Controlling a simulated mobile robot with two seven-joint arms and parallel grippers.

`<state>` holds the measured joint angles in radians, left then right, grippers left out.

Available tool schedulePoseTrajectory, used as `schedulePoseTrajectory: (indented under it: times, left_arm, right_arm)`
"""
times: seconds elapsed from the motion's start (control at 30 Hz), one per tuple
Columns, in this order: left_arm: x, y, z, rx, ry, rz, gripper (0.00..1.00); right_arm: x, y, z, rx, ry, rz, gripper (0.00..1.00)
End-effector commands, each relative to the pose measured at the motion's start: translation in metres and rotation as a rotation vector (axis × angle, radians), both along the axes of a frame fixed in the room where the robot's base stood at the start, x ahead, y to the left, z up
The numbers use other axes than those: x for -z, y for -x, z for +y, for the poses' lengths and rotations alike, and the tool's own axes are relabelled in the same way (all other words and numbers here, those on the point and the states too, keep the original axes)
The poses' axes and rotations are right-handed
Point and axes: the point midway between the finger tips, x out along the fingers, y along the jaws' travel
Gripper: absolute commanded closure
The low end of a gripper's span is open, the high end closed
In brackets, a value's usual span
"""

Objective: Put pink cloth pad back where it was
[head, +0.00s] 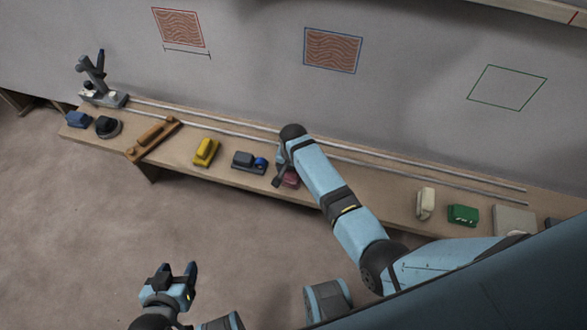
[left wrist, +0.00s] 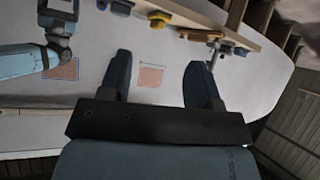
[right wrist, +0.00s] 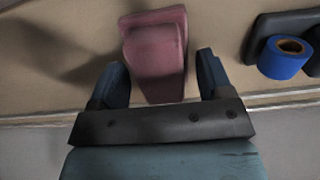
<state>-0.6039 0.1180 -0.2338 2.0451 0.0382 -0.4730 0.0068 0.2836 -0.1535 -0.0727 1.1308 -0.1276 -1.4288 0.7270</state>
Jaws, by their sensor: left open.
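The pink cloth pad (head: 291,178) lies on the long wooden bench (head: 386,205), partly hidden by my right arm in the head view. In the right wrist view the pad (right wrist: 155,55) shows as a pink block with a rounded upper part, between the fingers of my right gripper (right wrist: 162,66). A gap shows between the pad and the right-hand finger, so the gripper looks open; contact on the left side is unclear. In the head view my right gripper (head: 281,177) is at the pad. My left gripper (head: 178,269) is open and empty, over the floor in front of the bench.
A dark block with a blue tape roll (head: 260,163) stands left of the pad; a yellow tool (head: 206,152) is further left. A cream object (head: 426,203) and green block (head: 463,215) stand to the right. Two rails run behind. Wall patches include an empty green outline (head: 507,87).

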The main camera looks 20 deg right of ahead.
Motion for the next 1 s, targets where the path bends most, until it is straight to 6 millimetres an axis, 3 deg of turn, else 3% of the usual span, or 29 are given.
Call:
schedulePoseTrajectory:
  times: [0.27,0.47,1.0]
  left_arm:
    - [0.002,0.002,0.003,0.007,-0.011,0.002,0.43]
    - [-0.015,0.001,0.003,0.009,-0.015,-0.012,0.43]
    - [-0.083,0.009,0.007,0.029,-0.053,-0.039,0.43]
  right_arm:
    - [-0.002,0.000,0.000,0.000,0.001,-0.001,0.27]
    - [-0.018,0.000,0.000,0.000,0.000,0.000,0.27]
    - [-0.100,0.000,0.000,0.000,0.000,0.000,0.27]
